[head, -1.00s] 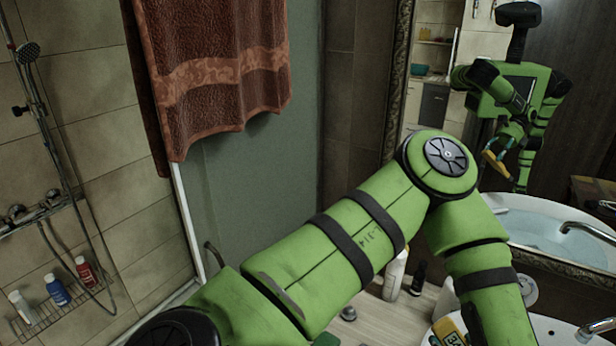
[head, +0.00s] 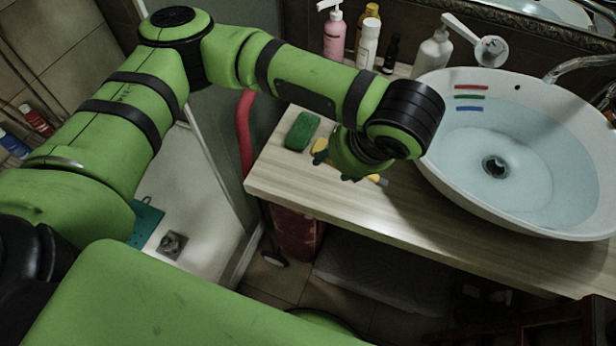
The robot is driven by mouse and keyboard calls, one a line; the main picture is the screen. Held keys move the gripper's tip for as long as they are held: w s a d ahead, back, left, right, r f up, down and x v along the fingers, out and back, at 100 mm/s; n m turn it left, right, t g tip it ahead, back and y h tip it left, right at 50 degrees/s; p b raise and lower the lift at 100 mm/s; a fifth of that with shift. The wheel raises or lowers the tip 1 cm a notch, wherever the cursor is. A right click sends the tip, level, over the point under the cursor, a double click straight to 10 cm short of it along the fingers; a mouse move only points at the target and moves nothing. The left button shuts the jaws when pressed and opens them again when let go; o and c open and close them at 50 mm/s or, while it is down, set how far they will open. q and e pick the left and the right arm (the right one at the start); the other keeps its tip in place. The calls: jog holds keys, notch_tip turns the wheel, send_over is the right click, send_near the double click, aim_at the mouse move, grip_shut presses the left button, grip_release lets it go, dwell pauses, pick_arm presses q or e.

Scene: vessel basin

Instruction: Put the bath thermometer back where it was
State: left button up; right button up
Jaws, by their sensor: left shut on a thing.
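My left gripper (head: 350,168) hangs below its black wrist, over the wooden counter to the left of the basin. It is shut on a yellow thing, which I take to be the bath thermometer (head: 378,180). One yellow end shows left of the fingers and another, with a greyish tip, shows right of them. Its middle is hidden by the fingers and wrist. I cannot tell whether it touches the counter. The white basin (head: 447,190) holds water, with red, green and blue stripes on its inner wall. My right gripper is not in view.
A green sponge (head: 302,131) lies left of the gripper. A pink bottle (head: 334,35), a white bottle (head: 432,52) and others stand at the back. A white long-handled round item (head: 490,50) is by the basin's far rim. The counter (head: 330,190) is bare in front.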

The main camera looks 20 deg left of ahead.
pick_arm(q)
jog(key=d+f+g+h, duration=0.1)
jog(key=d+f+g+h+b, duration=0.1)
jog(key=shift+w+d+f, duration=0.2)
jog(key=shift+w+d, duration=0.1)
jog(key=shift+w, duration=0.1)
jog(key=shift+w+d+f+g+h+b, duration=0.1)
jog(key=shift+w+f+g+h+b, duration=0.15)
jog(key=shift+h, duration=0.25)
jog(key=shift+w+d+f+g+h+b, duration=0.1)
jog(key=shift+w+f+g+h+b, duration=0.1)
jog(key=shift+g+h, duration=0.25)
jog(key=p, duration=0.2)
send_over(299, 182)
jog(key=f, duration=0.6)
jog(key=shift+d+f, duration=0.2)
jog(key=shift+f, duration=0.05)
jog(key=shift+a+f, duration=0.15)
jog(key=shift+f, duration=0.05)
jog(key=shift+f+p, duration=0.5)
jog(key=shift+f, duration=1.45)
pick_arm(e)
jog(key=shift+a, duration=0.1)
pick_arm(q)
jog(key=shift+f, duration=0.1)
jog(key=o, duration=1.1)
jog(key=shift+o, duration=0.2)
